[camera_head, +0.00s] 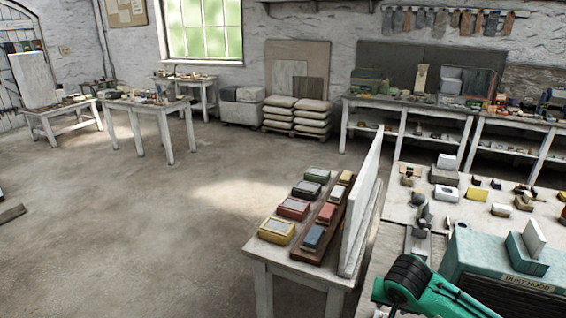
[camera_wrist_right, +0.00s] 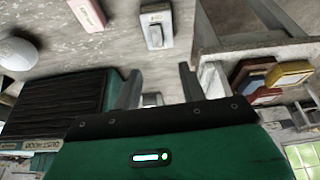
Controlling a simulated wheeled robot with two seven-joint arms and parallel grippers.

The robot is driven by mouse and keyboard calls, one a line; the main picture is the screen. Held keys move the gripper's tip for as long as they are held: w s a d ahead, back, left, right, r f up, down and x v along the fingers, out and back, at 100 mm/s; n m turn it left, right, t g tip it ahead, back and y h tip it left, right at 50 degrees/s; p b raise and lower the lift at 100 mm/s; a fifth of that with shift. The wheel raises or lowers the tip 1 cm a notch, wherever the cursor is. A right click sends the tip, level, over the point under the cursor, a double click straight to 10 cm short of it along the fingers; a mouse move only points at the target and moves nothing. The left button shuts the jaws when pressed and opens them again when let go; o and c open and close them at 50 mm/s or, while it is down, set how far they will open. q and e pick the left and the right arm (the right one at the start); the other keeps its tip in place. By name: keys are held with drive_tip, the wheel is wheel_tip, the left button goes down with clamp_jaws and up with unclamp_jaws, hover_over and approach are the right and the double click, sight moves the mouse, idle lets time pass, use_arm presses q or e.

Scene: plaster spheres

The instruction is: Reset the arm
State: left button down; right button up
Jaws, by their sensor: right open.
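My right gripper (camera_head: 420,228) is at the lower right of the head view, with its green and black arm behind it. It is over the near end of the cluttered workbench (camera_head: 398,207). In the right wrist view its two grey fingers (camera_wrist_right: 160,84) stand apart with nothing held between them. A pale block with a grey top (camera_wrist_right: 156,26) lies beyond the fingertips, apart from them. A white plaster sphere (camera_wrist_right: 17,53) shows at the left of that view. My left gripper is not in view.
A teal dust hood (camera_head: 490,262) stands right of my right arm. A white upright panel (camera_head: 362,205) stands left of the gripper, on a small table (camera_head: 262,255) with coloured boxes (camera_head: 293,208) and a wooden tray (camera_head: 306,254). A pink block (camera_wrist_right: 88,14) lies nearby. Floor at left is open.

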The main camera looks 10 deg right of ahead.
drive_tip(key=s+a+f+n+y, duration=0.3)
drive_tip(key=s+a+f+n, duration=0.3)
drive_tip(key=s+a, duration=0.55)
drive_tip(key=s+d+f+n, duration=0.2)
drive_tip(key=s+f, duration=0.1)
drive_tip(key=s, duration=1.1)
wheel_tip(320, 180, down, 32)
drive_tip(key=s+g, duration=0.1)
drive_tip(key=g, duration=0.1)
drive_tip(key=s+d+f+g, duration=0.1)
drive_tip(key=s+d+f, duration=0.2)
drive_tip(key=s+f, duration=1.5)
drive_tip(key=shift+s+d+f+h, duration=0.2)
drive_tip(key=shift+s+h, duration=0.2)
drive_tip(key=shift+s, duration=0.05)
